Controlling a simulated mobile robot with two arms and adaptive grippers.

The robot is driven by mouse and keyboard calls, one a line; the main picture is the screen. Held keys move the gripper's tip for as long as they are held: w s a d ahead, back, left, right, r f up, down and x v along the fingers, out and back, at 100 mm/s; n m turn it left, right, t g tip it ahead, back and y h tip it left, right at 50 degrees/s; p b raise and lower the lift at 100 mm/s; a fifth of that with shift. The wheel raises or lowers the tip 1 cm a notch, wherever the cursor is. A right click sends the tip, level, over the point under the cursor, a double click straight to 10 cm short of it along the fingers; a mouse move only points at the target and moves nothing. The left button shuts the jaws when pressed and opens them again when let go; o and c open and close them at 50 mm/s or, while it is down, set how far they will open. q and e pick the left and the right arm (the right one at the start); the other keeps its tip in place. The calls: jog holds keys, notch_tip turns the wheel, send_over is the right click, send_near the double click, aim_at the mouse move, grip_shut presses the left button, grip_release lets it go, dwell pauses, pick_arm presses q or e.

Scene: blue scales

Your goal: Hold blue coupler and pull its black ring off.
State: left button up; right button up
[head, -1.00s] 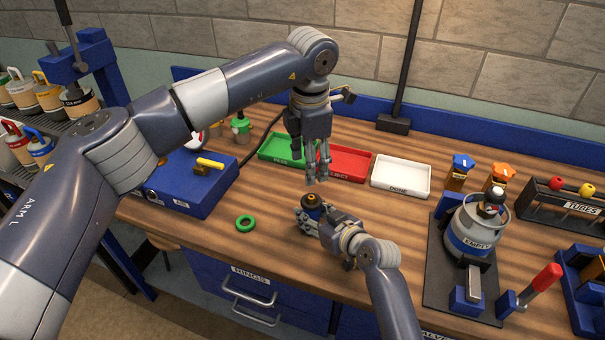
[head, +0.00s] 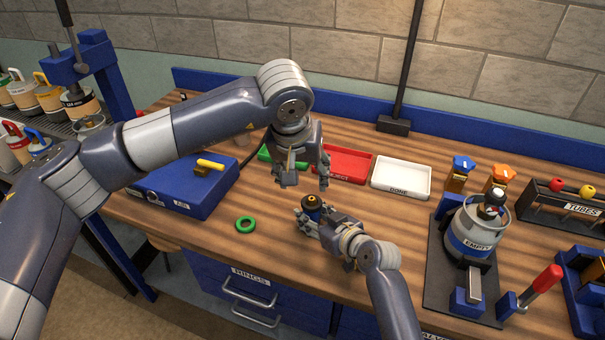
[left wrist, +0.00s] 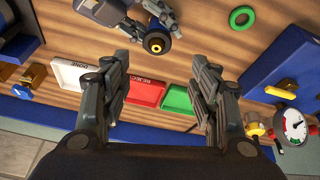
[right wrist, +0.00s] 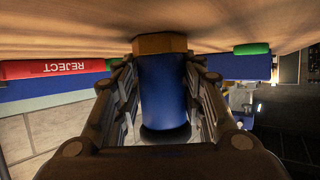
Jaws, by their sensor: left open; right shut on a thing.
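The blue coupler (head: 314,214) stands upright above the wooden bench, with a dark ring at its top. My right gripper (head: 312,216) is shut on its blue body from the side. In the right wrist view the blue coupler (right wrist: 163,88) fills the space between the fingers, with a brass hex end by the bench and the black ring (right wrist: 165,137) at the opposite end. In the left wrist view the black ring (left wrist: 156,42) surrounds a brass centre. My left gripper (head: 305,181) is open and empty, above and slightly behind the coupler, its fingers pointing down.
A green ring (head: 245,224) lies on the bench left of the coupler. Green, red (head: 342,167) and white trays (head: 401,177) stand behind. A blue gauge box (head: 185,185) is at left. The grey canister (head: 475,235) in its stand is at right.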

aim_at(309, 200)
jog(key=shift+s+f, duration=0.1)
jog(key=shift+f, duration=0.2)
pick_arm(q)
jog(key=w+f, duration=0.1)
jog(key=f, duration=0.2)
jog(key=w+f+m, duration=0.1)
jog(key=f, duration=0.3)
jog(key=w+d+f+m, duration=0.1)
jog(key=w+f, duration=0.1)
jog(key=f, duration=0.2)
jog(key=shift+d, duration=0.1)
jog(key=shift+c, duration=0.5)
